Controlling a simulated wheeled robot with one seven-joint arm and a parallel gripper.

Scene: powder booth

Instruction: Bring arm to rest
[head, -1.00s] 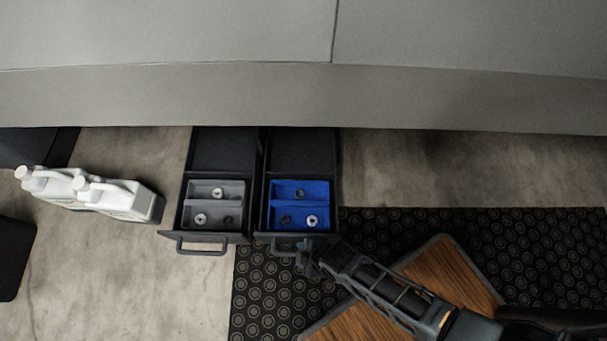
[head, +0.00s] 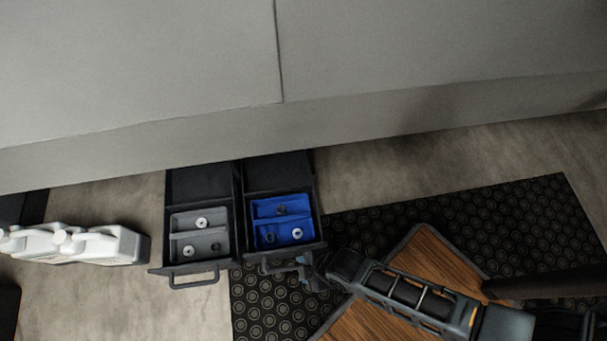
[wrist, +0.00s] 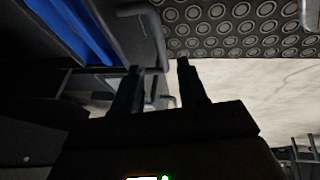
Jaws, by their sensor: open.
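My gripper (head: 308,268) is just in front of the right drawer's front, beside its handle (head: 273,264). In the wrist view the two dark fingers (wrist: 160,70) stand apart with nothing gripped between them. Part of a drawer front and the blue tray show close by, up and to the left. My arm reaches in from the lower right of the head view. Whether a finger touches the handle cannot be told.
Two drawers stand pulled out, one with a grey tray (head: 181,237), one with a blue tray (head: 284,222), each holding small ring-like parts. White jugs (head: 120,246) stand left. A wooden-topped surface (head: 425,255) lies under my arm. A patterned black mat (head: 515,215) covers floor at right.

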